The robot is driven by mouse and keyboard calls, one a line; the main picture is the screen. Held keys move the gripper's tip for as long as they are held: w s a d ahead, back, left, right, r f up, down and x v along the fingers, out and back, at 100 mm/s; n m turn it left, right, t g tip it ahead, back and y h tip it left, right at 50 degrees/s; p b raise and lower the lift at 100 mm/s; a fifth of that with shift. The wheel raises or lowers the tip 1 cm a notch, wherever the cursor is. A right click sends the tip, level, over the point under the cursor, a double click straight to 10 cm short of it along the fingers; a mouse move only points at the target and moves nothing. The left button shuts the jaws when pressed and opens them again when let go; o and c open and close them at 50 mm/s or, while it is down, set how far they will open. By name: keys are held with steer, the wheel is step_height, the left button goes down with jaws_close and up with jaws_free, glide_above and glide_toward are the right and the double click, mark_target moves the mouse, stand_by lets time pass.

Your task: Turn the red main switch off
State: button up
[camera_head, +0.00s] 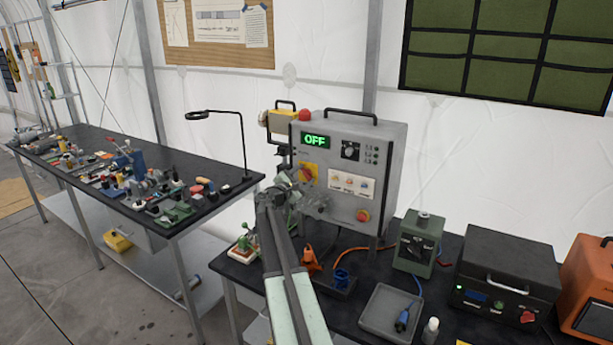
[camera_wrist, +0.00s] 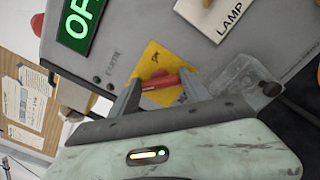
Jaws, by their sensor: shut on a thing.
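The grey control box (camera_head: 375,145) stands on the dark table, with a lit green display (camera_head: 315,141) reading OFF. The red main switch (camera_head: 306,174) sits on a yellow plate at the box's left front. In the wrist view the red switch handle (camera_wrist: 162,82) lies across the yellow plate (camera_wrist: 160,60), between the fingers. My gripper (camera_head: 297,186) is at the switch, shut on its handle; the gripper also shows in the wrist view (camera_wrist: 158,90). My arm and fingers hide part of the switch in the head view.
A grey tray (camera_head: 390,309), green device (camera_head: 419,243) and black box (camera_head: 507,270) stand to the right. A cluttered workbench (camera_head: 220,200) is at the left.

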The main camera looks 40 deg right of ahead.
steer(key=shift+w+a, duration=0.2)
steer(key=shift+w, duration=0.05)
steer(key=o, duration=1.4)
steer(key=shift+w+a, duration=0.1)
steer(key=v, duration=0.7)
steer(key=shift+s+a, duration=0.25)
